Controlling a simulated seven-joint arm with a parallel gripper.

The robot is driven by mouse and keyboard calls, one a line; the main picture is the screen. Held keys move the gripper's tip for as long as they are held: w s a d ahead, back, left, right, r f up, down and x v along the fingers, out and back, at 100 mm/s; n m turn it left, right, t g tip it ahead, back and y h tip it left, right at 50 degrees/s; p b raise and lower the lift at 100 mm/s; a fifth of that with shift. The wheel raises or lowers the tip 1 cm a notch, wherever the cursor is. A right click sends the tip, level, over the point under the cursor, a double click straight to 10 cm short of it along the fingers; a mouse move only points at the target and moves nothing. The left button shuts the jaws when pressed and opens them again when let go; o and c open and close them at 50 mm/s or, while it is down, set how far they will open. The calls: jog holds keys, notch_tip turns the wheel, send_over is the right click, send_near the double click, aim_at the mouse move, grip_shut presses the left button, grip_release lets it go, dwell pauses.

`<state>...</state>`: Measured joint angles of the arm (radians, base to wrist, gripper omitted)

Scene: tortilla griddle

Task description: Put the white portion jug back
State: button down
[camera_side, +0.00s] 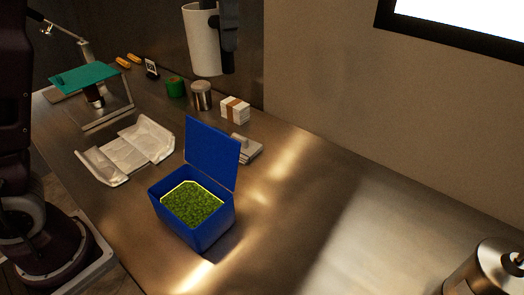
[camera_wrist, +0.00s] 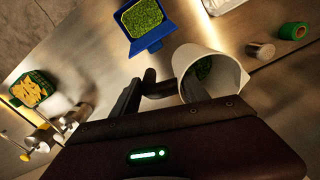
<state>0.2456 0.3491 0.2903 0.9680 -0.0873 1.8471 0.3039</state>
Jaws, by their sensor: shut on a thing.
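The white portion jug (camera_side: 202,40) is high above the back of the counter in the side view, roughly upright and touching nothing below. My gripper (camera_side: 228,45) is shut on the jug's dark handle, at the jug's right. In the wrist view my gripper's fingers (camera_wrist: 160,87) are around the handle and the jug (camera_wrist: 224,75) opens toward the camera. Some green stuff shows inside it. The blue box (camera_side: 210,232) stands on the counter with its lid raised and chopped green filling inside. It also shows in the wrist view (camera_wrist: 153,41).
A metal canister (camera_side: 201,97), a green roll (camera_side: 175,87) and a banded white stack (camera_side: 235,109) stand at the back. A paper-lined tray (camera_side: 125,150) lies left of the box. A steel pot (camera_side: 488,272) is at bottom right. The counter's right-middle is clear.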

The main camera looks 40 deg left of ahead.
jog(key=s+d+m, duration=1.5)
jog(key=s+d, duration=0.6)
jog(key=f, duration=2.8)
jog(key=shift+w+a, duration=0.2)
jog(key=shift+w, duration=0.15)
jog(key=shift+f, duration=0.1)
jog(key=c, duration=0.6)
grip_release()
